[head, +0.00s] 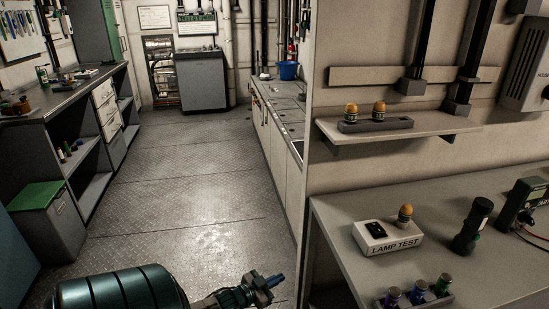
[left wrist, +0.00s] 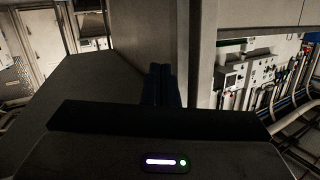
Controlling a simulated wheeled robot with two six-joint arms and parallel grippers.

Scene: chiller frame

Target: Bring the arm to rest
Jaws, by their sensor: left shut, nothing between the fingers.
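My left arm comes in low at the left of the head view, with a dark teal banded sleeve. My left gripper (head: 274,281) is at the bottom middle, over the floor and left of the end panel beside the right-hand bench. Its dark blue fingers (left wrist: 160,86) show together in the left wrist view, shut with nothing between them. The gripper appears clear of the bench and panel. My right gripper is in neither view.
The grey bench (head: 335,215) at right holds a lamp test box (head: 388,237), a black torch (head: 471,226) and several small colored-cap items. A shelf (head: 420,131) is above. The aisle floor (head: 185,180) is clear. A green-lidded bin (head: 48,222) stands left.

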